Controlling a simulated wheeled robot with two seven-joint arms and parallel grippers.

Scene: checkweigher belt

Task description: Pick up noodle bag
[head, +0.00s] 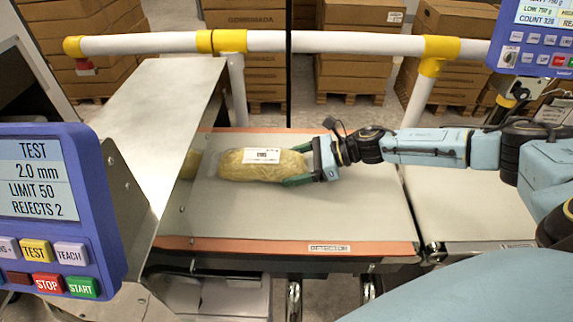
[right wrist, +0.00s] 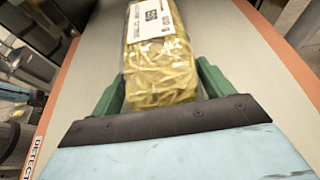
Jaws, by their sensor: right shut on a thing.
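The noodle bag (head: 237,170) is a clear bag of yellow noodles with a white label on top. It lies lengthwise on the grey belt (head: 345,215), close to a metal hood on its left. My right gripper (head: 301,164) comes in from the right, and its green fingers are shut on the bag's right end. In the right wrist view the noodle bag (right wrist: 160,75) sits between the two green fingers (right wrist: 162,88), and its far end is cut off by the frame's top. My left gripper is not in view.
A sloping metal hood (head: 160,110) stands left of the bag. A blue control panel (head: 50,215) is at the front left, another (head: 535,35) at the top right. A white rail with yellow joints (head: 340,42) runs behind the belt, with stacked cartons beyond. The belt's front half is clear.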

